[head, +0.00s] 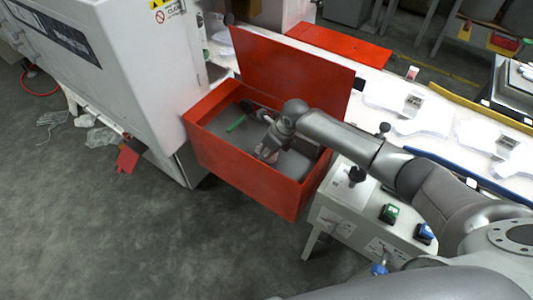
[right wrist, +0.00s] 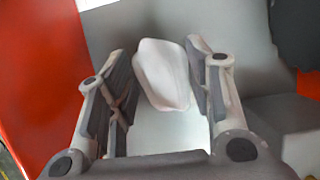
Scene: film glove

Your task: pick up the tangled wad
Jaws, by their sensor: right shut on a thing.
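My right gripper (head: 268,152) reaches down into an open red box (head: 245,186). In the right wrist view, my right gripper (right wrist: 160,62) is shut on a smooth pale pinkish-white piece (right wrist: 163,78), which sits between its two fingers. I cannot tell whether this piece is the tangled wad. In the head view the gripper hides it. A loose white tangle (head: 52,119) lies on the floor at the far left, with crumpled clear film (head: 101,137) beside it, against the white machine. My left gripper is not in view.
The box's red lid (head: 290,76) stands raised at its back. A green-handled item (head: 236,124) lies inside. A white machine (head: 110,65) stands left of the box, a white control stand (head: 350,204) with buttons at its right. The floor in front is clear.

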